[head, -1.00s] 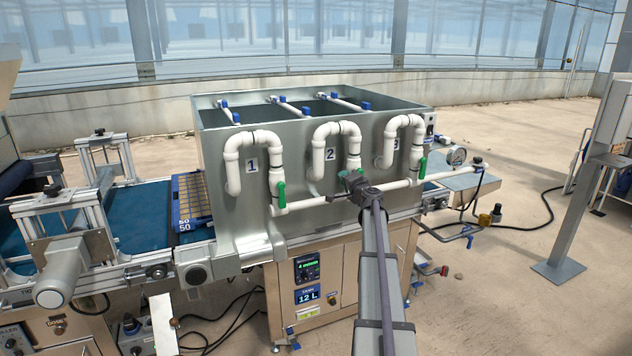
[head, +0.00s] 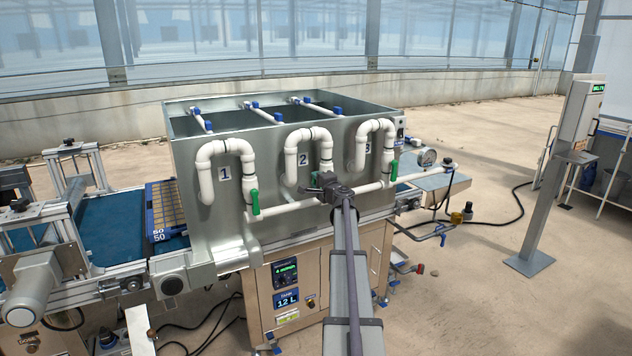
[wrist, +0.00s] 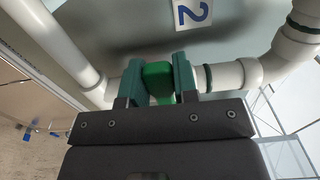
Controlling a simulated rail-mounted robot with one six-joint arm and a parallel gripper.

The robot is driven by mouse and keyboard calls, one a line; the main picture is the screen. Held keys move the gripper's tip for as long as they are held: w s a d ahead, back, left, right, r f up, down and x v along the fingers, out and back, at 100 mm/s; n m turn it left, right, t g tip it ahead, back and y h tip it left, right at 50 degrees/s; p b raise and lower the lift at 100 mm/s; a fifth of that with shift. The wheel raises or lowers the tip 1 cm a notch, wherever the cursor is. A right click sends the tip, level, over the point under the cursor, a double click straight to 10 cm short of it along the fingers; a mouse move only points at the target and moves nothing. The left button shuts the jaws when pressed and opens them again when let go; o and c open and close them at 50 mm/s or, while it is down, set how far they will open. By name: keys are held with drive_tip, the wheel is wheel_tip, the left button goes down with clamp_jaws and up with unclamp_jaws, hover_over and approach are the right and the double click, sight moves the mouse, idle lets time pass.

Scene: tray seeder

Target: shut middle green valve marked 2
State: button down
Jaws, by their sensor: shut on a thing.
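The middle green valve (wrist: 158,80) sits on the white pipe below the blue number 2 label (wrist: 192,12). In the wrist view its green handle is between the two fingers of my gripper (wrist: 159,82), which is shut on it. In the head view my gripper (head: 326,186) is at the pipe under the label 2 (head: 303,158) and hides the middle valve. The angle of its handle is hard to tell.
Green valves 1 (head: 254,201) and 3 (head: 393,170) stand upright on either side along the same white pipe (head: 285,207). The grey metal tank (head: 225,232) is directly behind. A seed tray (head: 165,212) lies on the conveyor at left.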

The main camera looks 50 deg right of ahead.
drive_tip(key=c, duration=0.9)
unclamp_jaws()
drive_tip(key=shift+s, duration=0.1)
drive_tip(key=v, duration=1)
drive_tip(key=shift+s+a+r, duration=0.1)
drive_tip(key=shift+s+a, duration=0.05)
drive_tip(key=shift+s, duration=0.15)
